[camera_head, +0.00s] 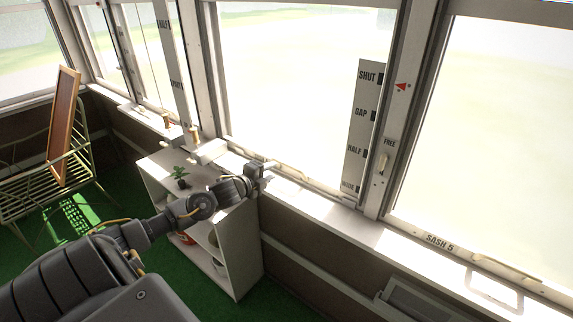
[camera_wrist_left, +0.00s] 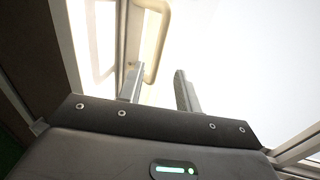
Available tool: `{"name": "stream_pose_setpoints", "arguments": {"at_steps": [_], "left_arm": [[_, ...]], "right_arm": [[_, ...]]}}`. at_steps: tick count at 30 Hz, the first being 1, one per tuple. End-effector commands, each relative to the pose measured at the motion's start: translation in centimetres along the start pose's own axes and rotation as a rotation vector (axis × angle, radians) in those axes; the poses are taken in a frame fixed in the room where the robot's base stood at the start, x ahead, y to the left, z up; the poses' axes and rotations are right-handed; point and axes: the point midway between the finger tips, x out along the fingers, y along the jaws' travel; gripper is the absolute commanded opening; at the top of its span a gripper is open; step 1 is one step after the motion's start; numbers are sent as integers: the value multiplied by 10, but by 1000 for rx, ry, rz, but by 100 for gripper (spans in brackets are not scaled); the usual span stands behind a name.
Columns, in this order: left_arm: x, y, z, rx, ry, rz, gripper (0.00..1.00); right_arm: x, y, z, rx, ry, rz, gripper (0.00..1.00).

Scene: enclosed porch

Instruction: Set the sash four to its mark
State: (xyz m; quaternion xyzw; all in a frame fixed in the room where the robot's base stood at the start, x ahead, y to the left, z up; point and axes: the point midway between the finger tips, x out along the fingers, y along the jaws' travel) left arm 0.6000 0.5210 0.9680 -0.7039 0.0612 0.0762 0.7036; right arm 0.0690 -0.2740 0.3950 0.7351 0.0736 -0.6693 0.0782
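The middle window sash, next to the one labelled SASH 5, has a light bottom rail (camera_head: 310,182); no number shows on it. A scale strip (camera_head: 368,125) at its right reads SHUT, GAP, HALF and a lowest, hard-to-read word. A red pointer (camera_head: 403,86) on the post points left, just below the SHUT level. A latch (camera_head: 383,162) sits under the word FREE. My left gripper (camera_head: 269,166) is at the sash's lower rail. In the left wrist view its fingers (camera_wrist_left: 158,75) stand apart, with a cream handle (camera_wrist_left: 157,45) just beyond them; contact is unclear. My right gripper is out of view.
Sash 5 (camera_head: 438,242) is at the right, above a sill with a grey heater-like box (camera_head: 425,303).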

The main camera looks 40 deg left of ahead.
Motion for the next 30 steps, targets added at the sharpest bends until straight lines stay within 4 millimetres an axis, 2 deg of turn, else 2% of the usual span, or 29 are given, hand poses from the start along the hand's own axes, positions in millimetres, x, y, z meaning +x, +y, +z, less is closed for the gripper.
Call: {"name": "stream_pose_setpoints", "arguments": {"at_steps": [9, 15, 21, 28, 30], "left_arm": [[58, -3, 0, -5, -2, -2, 34], [82, 0, 0, -4, -2, 1, 34], [91, 0, 0, -2, 0, 1, 34], [92, 0, 0, -2, 0, 1, 34], [92, 0, 0, -2, 0, 1, 26]], "right_arm": [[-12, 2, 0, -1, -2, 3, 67], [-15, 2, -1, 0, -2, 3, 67], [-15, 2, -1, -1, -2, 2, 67], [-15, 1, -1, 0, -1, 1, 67], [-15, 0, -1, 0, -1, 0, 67]]}}
